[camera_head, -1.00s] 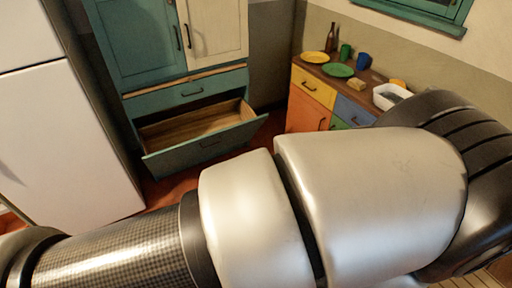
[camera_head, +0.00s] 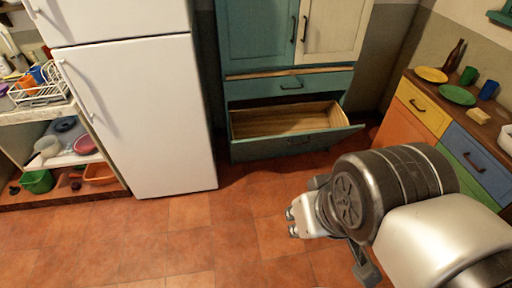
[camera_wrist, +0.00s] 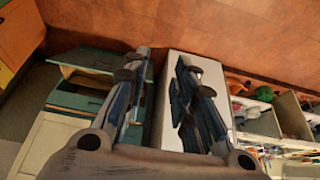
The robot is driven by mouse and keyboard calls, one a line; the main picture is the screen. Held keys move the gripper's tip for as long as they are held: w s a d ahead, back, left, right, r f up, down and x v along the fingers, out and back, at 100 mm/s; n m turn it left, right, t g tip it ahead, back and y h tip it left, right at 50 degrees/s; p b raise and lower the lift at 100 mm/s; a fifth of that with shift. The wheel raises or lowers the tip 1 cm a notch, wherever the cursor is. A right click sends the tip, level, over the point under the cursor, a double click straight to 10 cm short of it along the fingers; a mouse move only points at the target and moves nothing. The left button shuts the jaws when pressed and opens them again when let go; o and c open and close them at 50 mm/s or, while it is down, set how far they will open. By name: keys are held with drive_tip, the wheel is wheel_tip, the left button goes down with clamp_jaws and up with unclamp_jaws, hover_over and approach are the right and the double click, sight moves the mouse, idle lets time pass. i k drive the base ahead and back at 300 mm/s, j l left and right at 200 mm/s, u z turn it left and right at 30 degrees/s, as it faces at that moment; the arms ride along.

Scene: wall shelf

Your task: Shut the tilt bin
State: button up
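The tilt bin (camera_head: 290,146) is the lowest front of the teal cabinet (camera_head: 258,35). It hangs tilted outward, and its wooden inside shows. In the wrist view the bin (camera_wrist: 92,60) appears upside down at the left, beyond a finger. My gripper (camera_wrist: 166,65) has its two fingers spread apart in the wrist view, with nothing held between them. In the head view my gripper (camera_head: 306,218) is over the floor, in front of the bin and apart from it; my wrist partly hides it.
A white fridge (camera_head: 135,110) stands left of the cabinet. A counter with coloured drawers (camera_head: 422,108) and dishes is at the right. Shelves with a dish rack (camera_head: 38,92) are at the far left. The tiled floor (camera_head: 170,235) before the bin is clear.

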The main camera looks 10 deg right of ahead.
sight(268, 130)
drive_tip(key=z, duration=0.55)
drive_tip(key=i+j, duration=0.2)
drive_tip(key=i, duration=0.35)
drive_tip(key=i+j, duration=0.15)
drive_tip(key=i, duration=0.35)
drive_tip(key=i+j+z, duration=0.1)
drive_tip(key=i, duration=0.45)
drive_tip(key=j, duration=0.1)
